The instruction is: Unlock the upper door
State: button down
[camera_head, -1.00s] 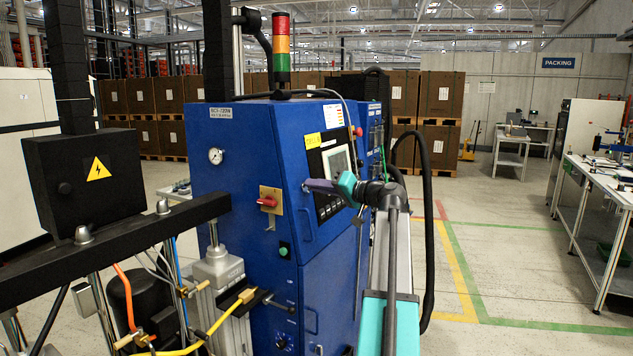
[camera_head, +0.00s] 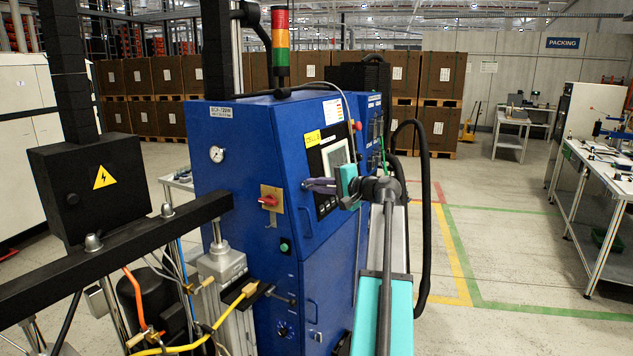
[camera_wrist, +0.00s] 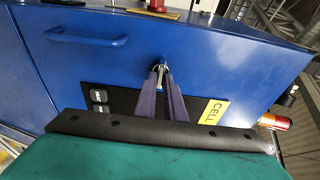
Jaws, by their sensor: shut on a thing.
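The blue machine cabinet (camera_head: 245,160) stands in the middle of the head view. Its upper door (camera_wrist: 200,45) fills much of the wrist view, with a blue bar handle (camera_wrist: 85,40) on it. My gripper (camera_head: 306,184) reaches to the door from the right; in the wrist view its purple fingers (camera_wrist: 161,72) converge at the door face. They are shut on a small metal piece (camera_wrist: 160,66), which looks like a key at the door's lock. The fingers hide most of it, so I cannot tell how far it is turned. The door looks closed.
A red rotary switch (camera_head: 268,200) sits on the cabinet's left face. A screen panel (camera_head: 335,155) is just behind my gripper. A black hose (camera_head: 427,220) loops to the right. A black beam (camera_head: 120,240) crosses at left. Floor at right is clear up to the workbench (camera_head: 600,170).

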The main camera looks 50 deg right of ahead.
dwell(0.4)
jog(key=c, duration=1.8)
grip_release()
jog(key=shift+c, duration=0.2)
jog(key=s+r+b, duration=0.2)
jog(key=s, duration=1.1)
jog(key=shift+s+d+r+b, duration=0.25)
jog(key=shift+s+d+b, duration=0.05)
jog(key=shift+d+b, duration=0.1)
